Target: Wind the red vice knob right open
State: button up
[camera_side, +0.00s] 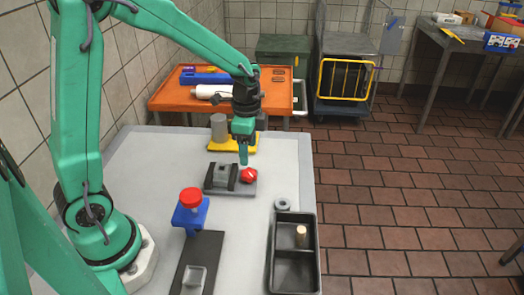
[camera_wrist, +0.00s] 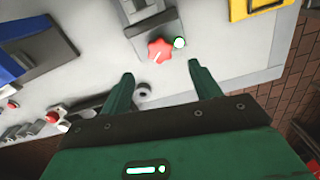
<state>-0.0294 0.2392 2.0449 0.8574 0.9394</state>
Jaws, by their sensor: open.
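The red vice knob (camera_side: 248,175) sits at the right end of the small grey vice (camera_side: 221,178) on the work table. In the wrist view the knob (camera_wrist: 160,51) is star-shaped with a pale line on it. A small green-and-white light spot (camera_wrist: 180,43) shows at its right. The vice body (camera_wrist: 142,14) is partly cut off at the top of that view. My gripper (camera_side: 243,157) points down just above the knob in the side view. In the wrist view my gripper (camera_wrist: 162,86) has its fingers apart with nothing between them, and the knob appears beyond the tips.
A yellow fixture (camera_side: 219,147) with a grey cylinder (camera_side: 219,127) stands behind the vice. A blue stand (camera_side: 189,215) with a red top (camera_side: 191,196) is in front. A black tray (camera_side: 273,260) and a grey ring (camera_side: 282,204) lie at front right. The left tabletop is bare.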

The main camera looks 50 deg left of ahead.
aim_at(249, 172)
jog(key=shift+f, duration=3.95)
jog(key=c, duration=1)
jog(key=shift+n, duration=0.4)
